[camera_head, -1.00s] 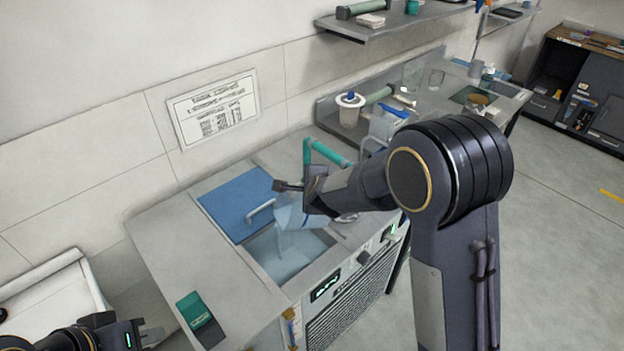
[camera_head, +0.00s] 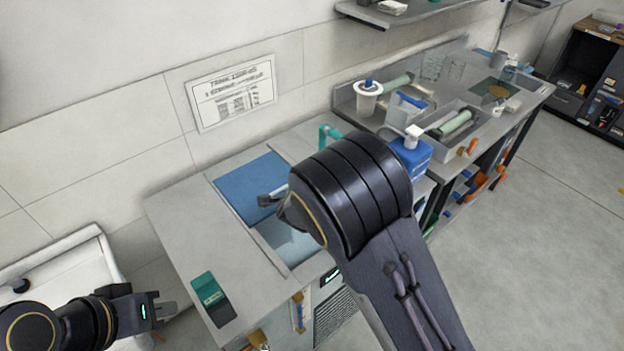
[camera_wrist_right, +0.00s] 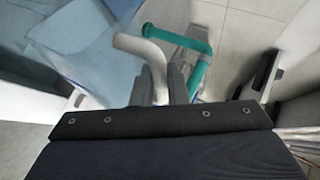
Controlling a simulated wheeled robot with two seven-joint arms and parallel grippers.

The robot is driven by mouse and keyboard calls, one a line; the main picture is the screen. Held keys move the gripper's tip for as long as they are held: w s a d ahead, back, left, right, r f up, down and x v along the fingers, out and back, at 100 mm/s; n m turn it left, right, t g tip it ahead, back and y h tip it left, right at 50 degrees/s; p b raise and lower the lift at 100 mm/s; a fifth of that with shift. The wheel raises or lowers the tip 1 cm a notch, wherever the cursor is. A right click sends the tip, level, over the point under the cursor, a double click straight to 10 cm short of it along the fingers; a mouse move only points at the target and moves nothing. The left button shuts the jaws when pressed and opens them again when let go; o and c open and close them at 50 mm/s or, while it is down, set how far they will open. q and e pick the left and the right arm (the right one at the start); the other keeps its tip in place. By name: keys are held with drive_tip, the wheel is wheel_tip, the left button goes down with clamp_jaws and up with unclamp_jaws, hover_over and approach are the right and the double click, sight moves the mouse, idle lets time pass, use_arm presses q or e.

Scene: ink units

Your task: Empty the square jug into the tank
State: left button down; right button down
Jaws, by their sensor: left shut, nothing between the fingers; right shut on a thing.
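The tank (camera_head: 285,246) is an open basin with pale blue inside, sunk in the grey counter beside a flat blue cover (camera_head: 243,186). In the right wrist view my right gripper (camera_wrist_right: 165,88) is shut on the pale curved handle (camera_wrist_right: 138,46) of the square jug. A translucent blue body, seemingly the jug (camera_wrist_right: 78,42), fills the upper left there. In the head view my right arm hides the jug and part of the tank, so its tilt and any flow cannot be told. My left gripper (camera_head: 163,310) is shut and empty at the lower left, away from the jug.
A teal pipe (camera_wrist_right: 182,38) stands close to the jug's handle; its top (camera_head: 327,132) shows behind my right arm. A dark green box (camera_head: 213,296) lies on the counter's front left.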

drive_tip(key=shift+s+a+r+n+t+h, duration=0.2)
drive_tip(key=shift+a+r+n+h, duration=0.1)
drive_tip(key=shift+a, duration=0.3)
drive_tip(key=shift+s+a+r+n+t+h, duration=0.2)
drive_tip(key=shift+a+h, duration=0.1)
drive_tip(key=shift+a, duration=0.3)
drive_tip(key=shift+f, duration=0.1)
idle(1.1)
